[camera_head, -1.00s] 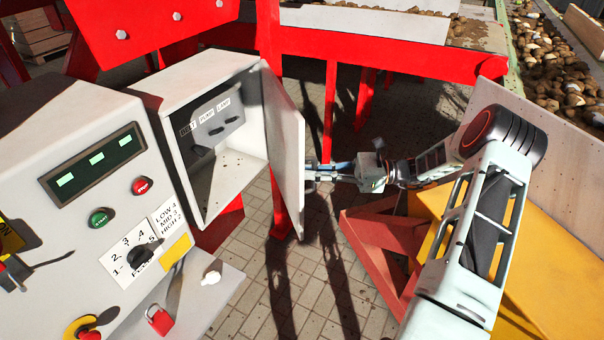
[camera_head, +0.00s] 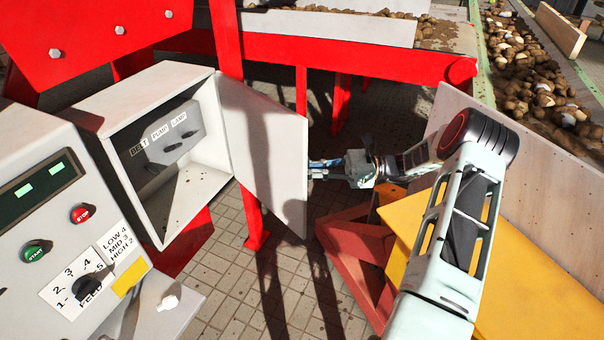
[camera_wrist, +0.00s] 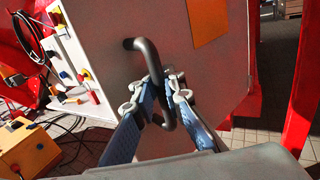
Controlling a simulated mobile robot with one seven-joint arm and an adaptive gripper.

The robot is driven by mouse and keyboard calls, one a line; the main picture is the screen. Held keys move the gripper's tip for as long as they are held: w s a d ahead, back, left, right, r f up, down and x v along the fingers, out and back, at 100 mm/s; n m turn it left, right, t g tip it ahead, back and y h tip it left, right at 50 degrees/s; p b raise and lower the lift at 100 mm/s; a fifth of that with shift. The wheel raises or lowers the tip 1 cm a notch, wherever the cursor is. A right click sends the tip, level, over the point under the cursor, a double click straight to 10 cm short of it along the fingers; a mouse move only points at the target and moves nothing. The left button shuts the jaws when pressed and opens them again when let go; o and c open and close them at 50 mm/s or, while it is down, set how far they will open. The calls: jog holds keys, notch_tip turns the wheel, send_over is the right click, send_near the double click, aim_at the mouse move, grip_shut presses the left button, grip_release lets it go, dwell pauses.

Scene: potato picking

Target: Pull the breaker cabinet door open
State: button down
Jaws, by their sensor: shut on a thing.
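The breaker cabinet (camera_head: 150,160) is a pale grey box in the head view. Its door (camera_head: 262,150) is hinged on the right side and stands wide open, swung out to the right. Inside are switches on a panel labelled BELT, PUMP and LAMP (camera_head: 165,140). My gripper (camera_head: 322,170) is at the door's outer right edge; the door hides its fingertips there. In the wrist view, my gripper (camera_wrist: 162,95) is shut on the dark bent door handle (camera_wrist: 150,62). The door's outer face (camera_wrist: 115,75) fills the middle of that view.
A control console (camera_head: 60,250) with buttons and a dial stands at the left. A red frame (camera_head: 350,58) runs behind the door. A yellow panel (camera_head: 500,250) and red support (camera_head: 350,255) lie below my arm. Potatoes (camera_head: 520,70) fill a conveyor at the back right.

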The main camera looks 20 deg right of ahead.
jog(key=shift+w+d+b, duration=0.35)
jog(key=shift+w+d, duration=0.25)
jog(key=shift+d, duration=0.35)
jog(key=c, duration=2)
grip_release()
jog(key=shift+d, duration=0.1)
jog(key=shift+r, duration=0.1)
